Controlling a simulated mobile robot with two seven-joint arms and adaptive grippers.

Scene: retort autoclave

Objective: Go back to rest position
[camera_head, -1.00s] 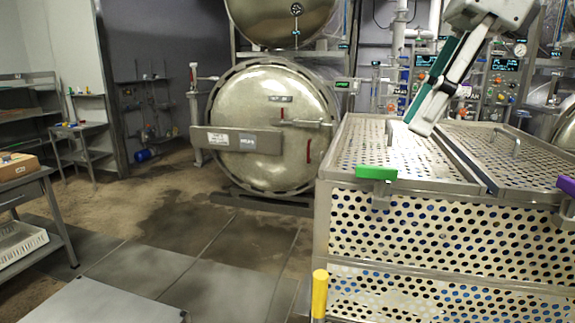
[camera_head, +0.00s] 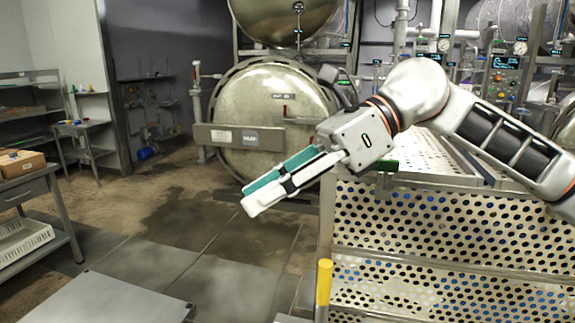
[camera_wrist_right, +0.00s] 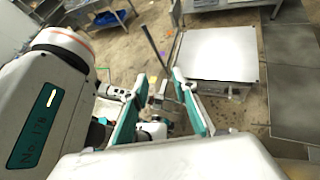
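My right gripper (camera_head: 256,196) is raised in front of the round metal autoclave door and left of the perforated cart, pointing down and left. In the right wrist view its two teal-padded fingers (camera_wrist_right: 158,84) stand apart with nothing held between them. The right arm reaches in from the right, across the top of the cart. My left gripper does not show in the head view, and I cannot make it out in the right wrist view, where white parts of my own body fill the left side.
The perforated metal cart (camera_head: 420,259) stands close on the right, with a yellow-capped post (camera_head: 323,283) at its front corner. The autoclave door (camera_head: 268,112) is shut behind. A side table (camera_head: 40,190) with a cardboard box (camera_head: 20,163) is at left.

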